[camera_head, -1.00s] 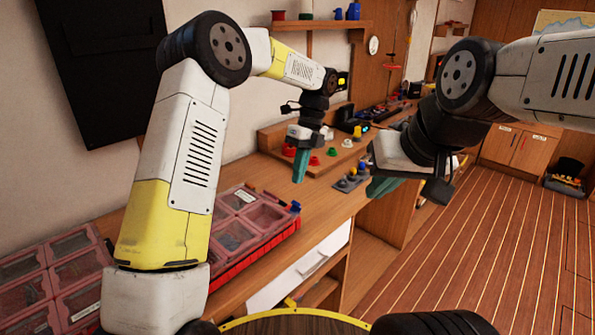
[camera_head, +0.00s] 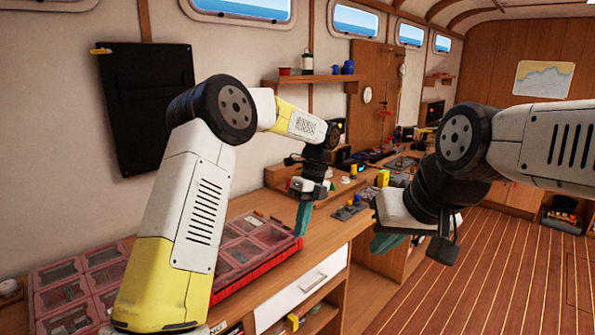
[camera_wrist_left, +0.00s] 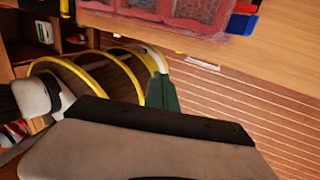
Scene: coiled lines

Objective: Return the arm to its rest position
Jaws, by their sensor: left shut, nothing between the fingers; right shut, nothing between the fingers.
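My left arm comes in from the left in the head view, bent at the elbow. My left gripper (camera_head: 303,219) has green fingers, points down and is shut and empty above the wooden workbench (camera_head: 345,225). In the left wrist view its green fingertip (camera_wrist_left: 162,92) shows with nothing held. My right arm comes in from the right. My right gripper (camera_head: 388,242) is shut and empty, in front of the bench's edge and over the floor side. The part of the bench behind the right wrist is hidden.
Red organiser cases (camera_head: 245,250) with clear lids lie on the bench at the left. A white drawer (camera_head: 302,290) is below the bench top. Small parts (camera_head: 350,207) stand beyond the left gripper. The plank floor (camera_head: 490,275) at the right is clear.

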